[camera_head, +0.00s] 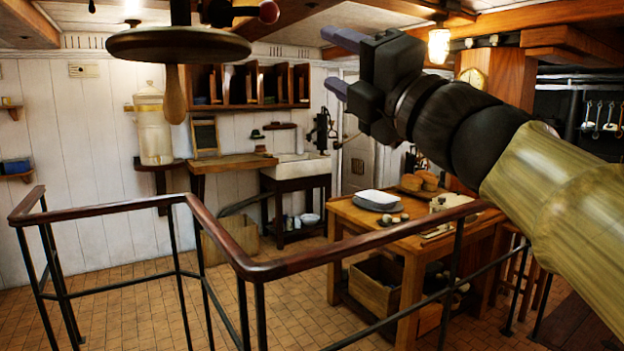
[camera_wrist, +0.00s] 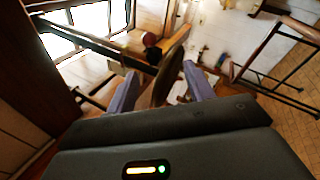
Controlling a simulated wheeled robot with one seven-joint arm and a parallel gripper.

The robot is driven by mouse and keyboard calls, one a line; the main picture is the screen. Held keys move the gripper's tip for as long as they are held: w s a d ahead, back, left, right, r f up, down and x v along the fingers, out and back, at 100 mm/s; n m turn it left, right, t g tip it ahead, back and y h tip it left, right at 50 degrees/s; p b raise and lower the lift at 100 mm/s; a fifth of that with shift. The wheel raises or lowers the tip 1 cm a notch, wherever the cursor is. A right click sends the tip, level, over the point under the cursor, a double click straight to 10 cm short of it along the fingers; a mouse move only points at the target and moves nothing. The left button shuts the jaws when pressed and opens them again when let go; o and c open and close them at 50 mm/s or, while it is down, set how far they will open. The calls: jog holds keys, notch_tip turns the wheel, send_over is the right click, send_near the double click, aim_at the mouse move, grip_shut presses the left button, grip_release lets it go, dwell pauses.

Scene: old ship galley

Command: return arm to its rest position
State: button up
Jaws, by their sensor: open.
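My gripper (camera_head: 332,62) is raised high in the head view, at the end of my arm, which comes in from the right edge. Its two purple-grey fingers point left and stand apart with nothing between them. In the wrist view the open fingers (camera_wrist: 162,86) show on either side of a dark round shape, which looks to lie beyond them. The gripper appears above the level of the wooden table (camera_head: 352,213) and touches nothing that I can see.
A dark round object with a wooden handle (camera_head: 175,95) hangs at upper left. A wooden handrail (camera_head: 255,268) on black posts crosses the foreground. The table bears plates (camera_head: 378,198) and bread (camera_head: 420,181). A ceiling lamp (camera_head: 438,45) hangs right of the gripper.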

jog(key=w+d+f+n+g+h+p, duration=0.1)
jog(key=w+f+n+g+h, duration=0.3)
jog(key=f, duration=0.7)
jog(key=d+f+n+g+h, duration=0.1)
jog(key=f+n+h, duration=0.1)
jog(key=f+n, duration=0.7)
jog(key=w+f+n+g+h+p, duration=0.1)
jog(key=w+f+n+g+h, duration=0.15)
jog(key=f, duration=1.05)
jog(key=s+d+f+n+g+h, duration=0.2)
jog(key=s+d+f+n, duration=0.1)
jog(key=f+n, duration=0.5)
jog(key=s+d+f+n+g+h+p, duration=0.1)
jog(key=s+d+f+n+g+h, duration=0.1)
jog(key=s+f+n, duration=0.4)
jog(key=s+d+f+n+g+h, duration=0.2)
jog(key=s+d+f+n+g, duration=0.1)
jog(key=f+n, duration=0.8)
jog(key=shift+s+d, duration=0.5)
jog(key=shift+s, duration=0.6)
jog(key=shift+n, duration=0.25)
